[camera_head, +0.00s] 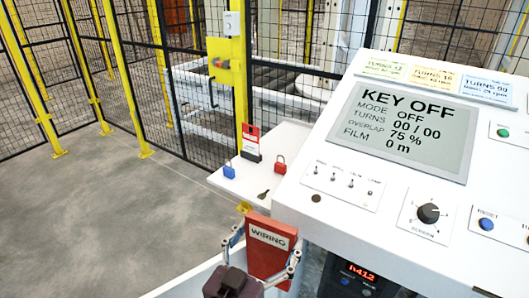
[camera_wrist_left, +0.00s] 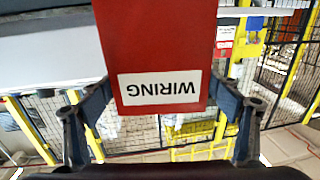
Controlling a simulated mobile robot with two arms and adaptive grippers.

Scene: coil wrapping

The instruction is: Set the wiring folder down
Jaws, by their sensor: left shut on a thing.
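The wiring folder (camera_head: 269,263) is red with a white label reading WIRING. My left gripper (camera_head: 266,262) is shut on it, one finger at each side edge, and holds it upright in front of the console's left side. In the left wrist view the folder (camera_wrist_left: 158,50) fills the middle, its label upside down, between the fingers of the left gripper (camera_wrist_left: 160,108). I cannot tell whether the folder's lower edge touches anything. My right gripper is not in view.
The white console (camera_head: 330,235) stands at the right with a screen (camera_head: 412,130) reading KEY OFF. A white side shelf (camera_head: 240,185) holds a blue padlock (camera_head: 229,170), a red padlock (camera_head: 280,165) and a dark key-like item (camera_head: 263,195). A yellow-posted mesh fence (camera_head: 180,90) stands behind.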

